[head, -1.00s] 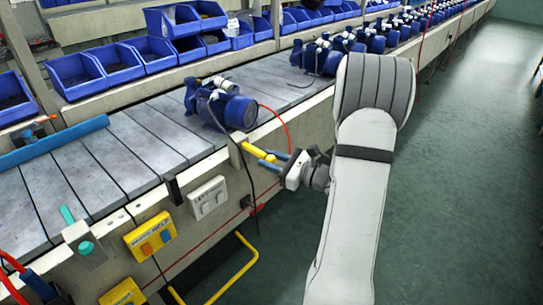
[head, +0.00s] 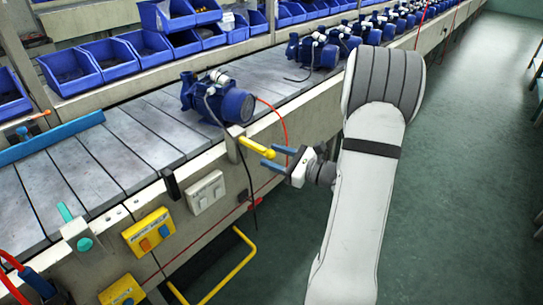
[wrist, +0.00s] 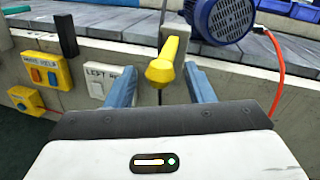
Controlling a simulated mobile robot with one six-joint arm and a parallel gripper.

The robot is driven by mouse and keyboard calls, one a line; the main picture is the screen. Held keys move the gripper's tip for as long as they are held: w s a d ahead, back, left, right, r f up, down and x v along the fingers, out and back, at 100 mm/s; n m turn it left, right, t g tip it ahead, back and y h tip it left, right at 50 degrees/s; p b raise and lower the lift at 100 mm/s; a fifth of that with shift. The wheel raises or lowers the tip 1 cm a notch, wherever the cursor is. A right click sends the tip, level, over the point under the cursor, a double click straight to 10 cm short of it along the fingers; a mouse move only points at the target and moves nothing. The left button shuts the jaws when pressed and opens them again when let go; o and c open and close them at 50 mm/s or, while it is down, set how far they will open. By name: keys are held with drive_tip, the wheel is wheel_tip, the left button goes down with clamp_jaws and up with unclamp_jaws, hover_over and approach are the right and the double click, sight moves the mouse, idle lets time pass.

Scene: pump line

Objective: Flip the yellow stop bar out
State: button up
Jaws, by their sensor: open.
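The yellow stop bar (head: 257,147) is mounted on a post at the conveyor's front edge and sticks out from it toward the aisle. In the wrist view the stop bar (wrist: 163,62) points toward me, its rounded end close to the space between my fingers. My gripper (head: 275,158) is open, with its two blue fingers on either side of the bar's outer end. In the wrist view my gripper (wrist: 163,84) shows a gap on both sides of the bar, and nothing is held.
A blue pump (head: 218,98) stands on the conveyor (head: 120,140) just behind the post. A red cable (wrist: 279,75) hangs at the right. A white switch plate (head: 206,192) and a yellow button box (head: 149,231) are on the conveyor's side. The aisle floor (head: 460,190) is clear.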

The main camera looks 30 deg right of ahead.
drive_tip(key=v, duration=0.6)
drive_tip(key=shift+s, duration=0.3)
drive_tip(key=shift+d, duration=0.15)
drive_tip(key=s+a+r+n+g+p, duration=0.45)
drive_tip(key=a+n+g, duration=0.25)
drive_tip(key=a, duration=0.3)
drive_tip(key=s+a+r+n+g+p, duration=0.4)
drive_tip(key=s+a+r+n+g, duration=0.3)
drive_tip(key=a, duration=0.3)
drive_tip(key=s+d+r+n+t+h+p, duration=0.1)
drive_tip(key=s+r+n+t+h+p, duration=0.1)
drive_tip(key=s+r+n+h+p, duration=0.2)
wheel_tip(320, 180, up, 5)
drive_tip(key=n+h+p, duration=0.3)
drive_tip(key=n+h, duration=0.3)
drive_tip(key=n, duration=0.2)
drive_tip(key=shift+s+d+f+n+h, duration=0.2)
drive_tip(key=shift+s+d+n+h, duration=0.1)
drive_tip(key=shift+s, duration=0.1)
